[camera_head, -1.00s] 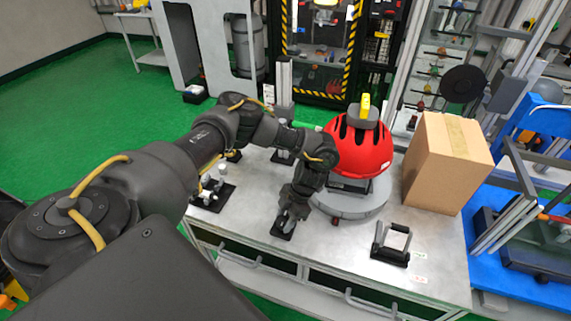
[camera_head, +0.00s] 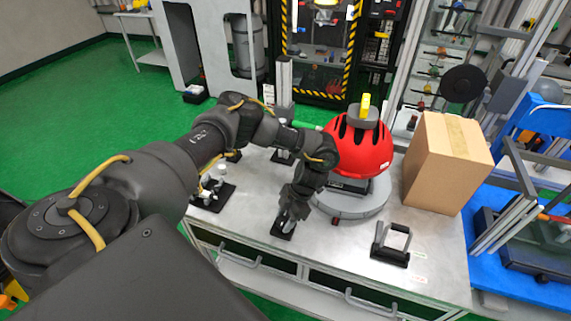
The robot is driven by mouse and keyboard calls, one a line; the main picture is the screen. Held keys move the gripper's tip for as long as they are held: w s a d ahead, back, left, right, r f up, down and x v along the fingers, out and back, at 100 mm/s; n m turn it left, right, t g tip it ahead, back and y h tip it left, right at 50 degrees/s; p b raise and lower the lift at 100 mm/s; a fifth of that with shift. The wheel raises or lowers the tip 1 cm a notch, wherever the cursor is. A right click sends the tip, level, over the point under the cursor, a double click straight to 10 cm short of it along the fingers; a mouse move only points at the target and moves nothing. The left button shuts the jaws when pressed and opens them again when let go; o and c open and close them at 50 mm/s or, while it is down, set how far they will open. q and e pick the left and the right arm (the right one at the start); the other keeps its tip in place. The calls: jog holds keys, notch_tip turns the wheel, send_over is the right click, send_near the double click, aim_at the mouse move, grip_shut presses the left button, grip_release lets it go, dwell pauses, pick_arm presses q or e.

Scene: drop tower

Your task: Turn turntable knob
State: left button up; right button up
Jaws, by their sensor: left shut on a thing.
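The round grey turntable (camera_head: 352,207) sits on the metal workbench. A red helmet (camera_head: 357,150) with black vents rests on it, with a grey and yellow piece on top. My left gripper (camera_head: 285,224) points down in front and to the left of the turntable. It is shut on a small knob on a black base plate (camera_head: 283,231); the fingers hide most of the knob. My right gripper does not show.
A cardboard box (camera_head: 447,163) stands right of the turntable. A black-based handle (camera_head: 391,245) is fixed near the bench front. Another black plate with fittings (camera_head: 212,195) lies to the left. Bare bench (camera_head: 335,245) shows between gripper and handle.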

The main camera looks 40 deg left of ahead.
pick_arm(q)
jog(key=shift+s+f, duration=0.1)
jog(key=shift+s, duration=0.05)
dwell(0.5)
jog(key=o, duration=0.9)
jog(key=shift+a, duration=0.1)
jog(key=shift+o, duration=0.2)
jog(key=shift+w+r, duration=0.35)
jog(key=shift+r, duration=0.2)
jog(key=v, duration=0.9)
jog(key=shift+d+r+b, duration=0.2)
jog(key=shift+r+b, duration=0.15)
jog(key=shift+b, duration=0.1)
jog(key=shift+o, duration=0.2)
